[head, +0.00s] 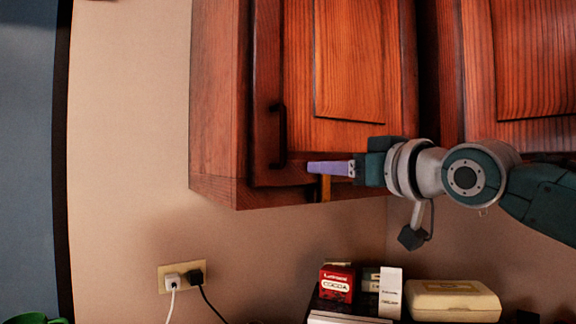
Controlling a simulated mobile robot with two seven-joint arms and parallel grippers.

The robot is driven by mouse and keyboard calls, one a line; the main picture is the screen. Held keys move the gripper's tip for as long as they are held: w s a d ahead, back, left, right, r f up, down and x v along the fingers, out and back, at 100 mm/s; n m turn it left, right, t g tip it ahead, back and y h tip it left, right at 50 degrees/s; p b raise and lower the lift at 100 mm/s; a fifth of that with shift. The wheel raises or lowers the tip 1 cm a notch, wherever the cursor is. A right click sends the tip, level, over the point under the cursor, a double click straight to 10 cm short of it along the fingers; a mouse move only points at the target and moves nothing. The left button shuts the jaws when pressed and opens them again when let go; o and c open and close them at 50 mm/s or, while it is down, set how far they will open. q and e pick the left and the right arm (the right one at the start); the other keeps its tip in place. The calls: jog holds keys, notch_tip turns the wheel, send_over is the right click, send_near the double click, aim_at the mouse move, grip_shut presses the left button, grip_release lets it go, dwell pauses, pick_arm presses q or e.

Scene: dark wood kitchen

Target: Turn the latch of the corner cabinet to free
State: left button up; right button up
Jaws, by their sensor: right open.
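The corner cabinet (348,60) is a reddish-brown wooden wall cabinet at the upper middle, and its door looks closed. A dark vertical handle (282,128) is on the left side of the door. A small yellowish upright piece, which looks like the latch (325,190), shows at the door's bottom edge. My right gripper (312,167) comes in from the right with its purple fingers pointing left, just in front of or above the latch. It is open, though its fingers overlap in this view. The latch's upper part is hidden behind the fingers, and I cannot tell if they touch it. My left gripper is out of view.
Below the cabinet stand a red cocoa box (337,282), a white carton (390,293) and a cream case (452,300). A wall outlet (182,276) with two plugs is at the lower left. The wall left of the cabinet is bare.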

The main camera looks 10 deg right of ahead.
jog(key=shift+c, duration=0.3)
grip_shut()
